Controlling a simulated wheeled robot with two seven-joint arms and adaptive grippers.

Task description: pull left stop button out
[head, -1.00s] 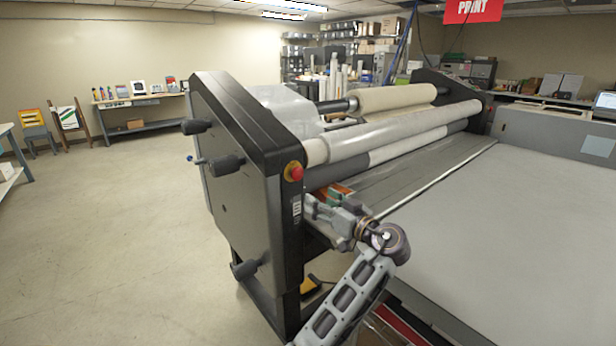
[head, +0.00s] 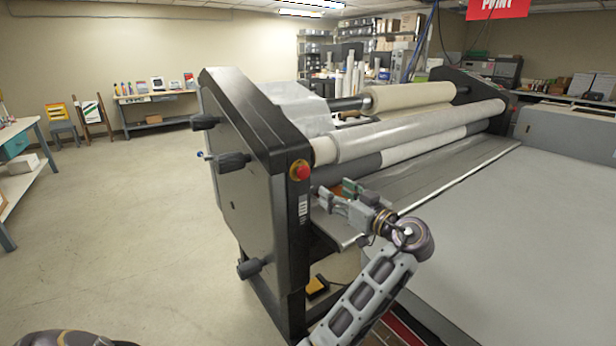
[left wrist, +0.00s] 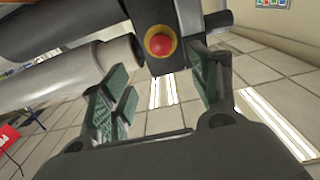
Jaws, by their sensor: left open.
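The left stop button (head: 301,170) is a red round knob on a yellow ring, on the front edge of the laminator's black left end panel (head: 285,240). My left gripper (head: 338,195) is open and empty, just right of the button and slightly lower in the head view. In the left wrist view the red button (left wrist: 160,44) shows ahead, between the two spread green-padded fingers (left wrist: 163,85) and beyond their tips. The fingers look apart from it. My right gripper is not in view.
The laminator's rollers (head: 410,135) and grey bed (head: 500,230) extend to the right of the panel. Black knobs (head: 233,162) stick out of the panel's left side. The floor (head: 130,240) to the left is open, with a workbench (head: 20,150) at the far left.

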